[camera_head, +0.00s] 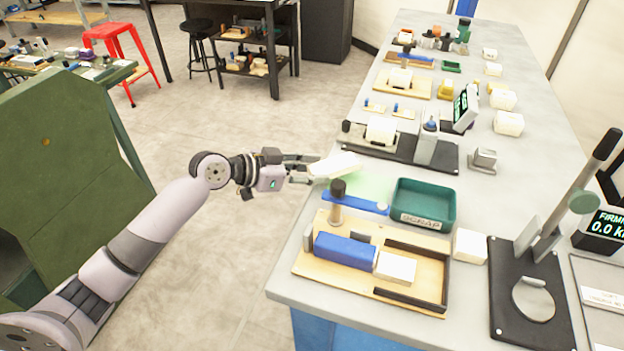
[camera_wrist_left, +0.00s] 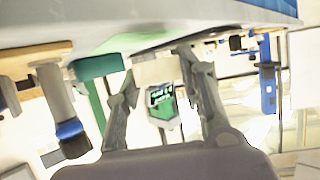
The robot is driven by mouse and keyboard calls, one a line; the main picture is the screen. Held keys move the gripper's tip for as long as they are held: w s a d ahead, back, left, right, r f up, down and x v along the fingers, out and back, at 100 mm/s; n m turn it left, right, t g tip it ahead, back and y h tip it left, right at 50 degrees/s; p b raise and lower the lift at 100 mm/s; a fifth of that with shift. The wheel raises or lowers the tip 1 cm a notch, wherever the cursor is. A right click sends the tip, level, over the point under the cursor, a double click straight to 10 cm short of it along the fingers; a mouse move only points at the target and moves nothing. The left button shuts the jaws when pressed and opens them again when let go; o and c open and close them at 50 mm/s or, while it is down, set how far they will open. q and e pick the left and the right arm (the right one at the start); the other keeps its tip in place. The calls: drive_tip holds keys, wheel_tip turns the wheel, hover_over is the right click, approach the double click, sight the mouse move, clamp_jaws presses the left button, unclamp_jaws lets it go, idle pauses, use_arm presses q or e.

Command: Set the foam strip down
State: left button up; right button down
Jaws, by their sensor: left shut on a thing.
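My left gripper (camera_head: 308,168) reaches in from the left over the near-left edge of the grey bench (camera_head: 474,140). It is shut on the white foam strip (camera_head: 336,166), which juts out past the fingertips beside a pale green area of the bench top (camera_head: 372,184). In the left wrist view the fingers (camera_wrist_left: 162,75) stand either side of the pale strip (camera_wrist_left: 157,70). I cannot tell whether the strip touches the bench. My right gripper is in neither view.
A green scrap bin (camera_head: 423,203) and a blue bar (camera_head: 355,203) lie just right and in front. A wooden fixture (camera_head: 320,263) with a blue block (camera_head: 345,250) is nearer. A black-based device (camera_head: 400,147) stands behind. A lever press (camera_head: 530,290) is at the right.

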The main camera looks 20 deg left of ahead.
use_arm(q)
wheel_tip(320, 180, down, 3)
idle(0.3)
drive_tip(key=shift+f, duration=0.2)
drive_tip(key=o, duration=1)
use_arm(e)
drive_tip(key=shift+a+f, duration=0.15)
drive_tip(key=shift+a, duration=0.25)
use_arm(q)
drive_tip(key=shift+r, duration=0.2)
